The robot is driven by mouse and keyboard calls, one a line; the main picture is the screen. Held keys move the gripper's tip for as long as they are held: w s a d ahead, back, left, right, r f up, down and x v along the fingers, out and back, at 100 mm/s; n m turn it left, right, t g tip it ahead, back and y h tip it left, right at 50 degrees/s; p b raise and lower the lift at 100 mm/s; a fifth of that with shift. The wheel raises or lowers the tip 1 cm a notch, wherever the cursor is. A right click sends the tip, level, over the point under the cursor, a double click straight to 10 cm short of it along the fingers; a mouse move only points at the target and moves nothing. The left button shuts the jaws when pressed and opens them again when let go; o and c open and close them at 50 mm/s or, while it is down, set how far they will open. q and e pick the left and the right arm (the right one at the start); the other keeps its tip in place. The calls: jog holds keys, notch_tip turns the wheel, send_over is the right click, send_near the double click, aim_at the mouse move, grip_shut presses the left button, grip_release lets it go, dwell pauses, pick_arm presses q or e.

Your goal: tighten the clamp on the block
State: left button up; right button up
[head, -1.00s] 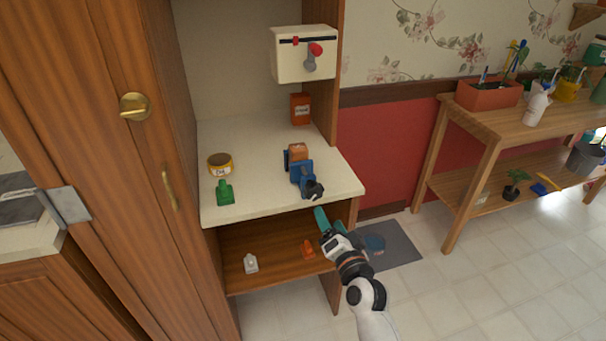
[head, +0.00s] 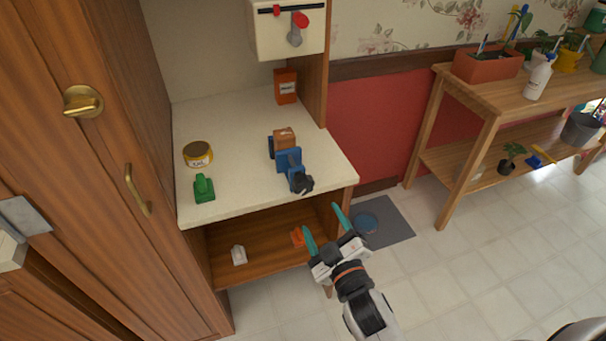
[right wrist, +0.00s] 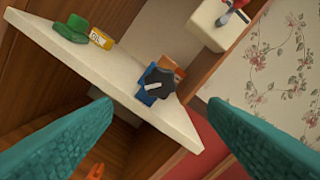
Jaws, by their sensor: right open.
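The blue clamp (head: 290,161) stands on the white counter with a dark star-shaped knob (head: 301,184) facing the front edge. The brown block (head: 285,138) sits at the clamp's back end, between its jaws as far as I can see. In the right wrist view the knob (right wrist: 158,82) faces me and hides much of the clamp (right wrist: 147,98) and block (right wrist: 173,67). My right gripper (head: 324,223) has teal fingers spread wide. It is empty, in front of and below the counter edge, apart from the knob. My left gripper is not in view.
On the white counter (head: 235,120) stand a yellow-banded tin (head: 198,154), a green object (head: 204,188) and an orange box (head: 286,86). A white box with a red lever (head: 300,19) hangs above. The lower shelf (head: 262,250) holds small white and orange items.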

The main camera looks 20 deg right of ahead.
aim_at(305, 189)
jog(key=shift+n, duration=0.3)
jog(key=w, duration=0.3)
jog(key=w+p, duration=0.1)
jog(key=w, duration=0.1)
jog(key=shift+w+a+r, duration=0.1)
jog(key=shift+a+r, duration=0.1)
jog(key=shift+r, duration=0.1)
jog(key=w, duration=0.6)
jog(key=shift+w+a+f, duration=0.1)
jog(key=shift+w+f, duration=0.05)
jog(key=shift+f, duration=0.05)
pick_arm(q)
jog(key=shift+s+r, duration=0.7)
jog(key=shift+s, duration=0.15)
